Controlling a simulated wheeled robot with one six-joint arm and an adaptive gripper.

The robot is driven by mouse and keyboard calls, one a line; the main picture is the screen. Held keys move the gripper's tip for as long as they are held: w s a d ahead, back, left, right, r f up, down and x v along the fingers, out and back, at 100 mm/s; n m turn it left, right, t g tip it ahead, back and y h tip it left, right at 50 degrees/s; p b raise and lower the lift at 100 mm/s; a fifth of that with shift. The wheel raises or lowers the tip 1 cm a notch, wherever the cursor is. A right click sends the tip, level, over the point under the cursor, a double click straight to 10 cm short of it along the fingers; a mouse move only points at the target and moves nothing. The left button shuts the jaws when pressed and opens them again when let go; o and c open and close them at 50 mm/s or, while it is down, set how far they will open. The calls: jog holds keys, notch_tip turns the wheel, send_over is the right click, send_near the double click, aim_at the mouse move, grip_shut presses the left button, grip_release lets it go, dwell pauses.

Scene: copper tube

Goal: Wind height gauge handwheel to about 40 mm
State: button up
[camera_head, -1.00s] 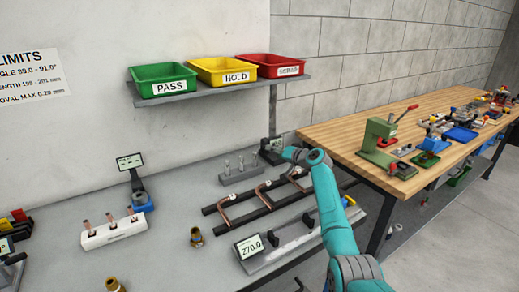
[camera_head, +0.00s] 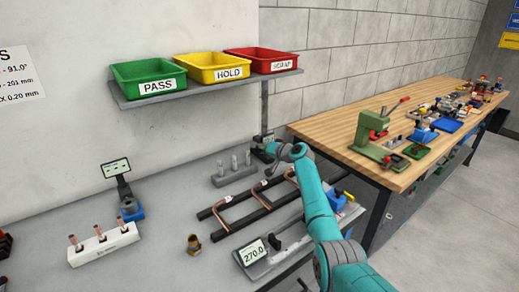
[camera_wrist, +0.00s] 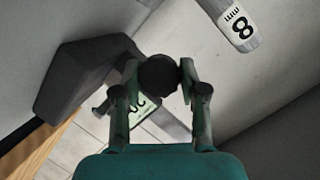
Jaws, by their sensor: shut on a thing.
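The height gauge (camera_head: 258,141) stands at the back of the grey bench near the wall, partly hidden by my arm in the head view. In the wrist view its dark round handwheel knob (camera_wrist: 158,74) sits between the two fingers of my gripper (camera_wrist: 159,68), which is shut on it. Part of a pale display (camera_wrist: 146,106) shows behind the fingers with the digits "20" seen rotated; the rest of the reading is hidden. A dark grey block-like part (camera_wrist: 75,78) lies to the left of the knob.
Pins on a grey block (camera_head: 232,175) and dark rails with copper tubes (camera_head: 243,207) stand near my arm. The bin shelf (camera_head: 205,88) is above.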

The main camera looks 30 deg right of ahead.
jog(key=shift+m, duration=0.4)
jog(key=m+y, duration=0.1)
jog(key=m, duration=0.1)
jog(key=shift+d+m, duration=0.15)
jog(key=shift+m, duration=0.25)
jog(key=shift+f+m+t+y, duration=0.1)
jog(key=shift+m+t+y, duration=0.65)
jog(key=shift+m, duration=0.95)
jog(key=o, duration=1.1)
jog(key=shift+o, duration=0.2)
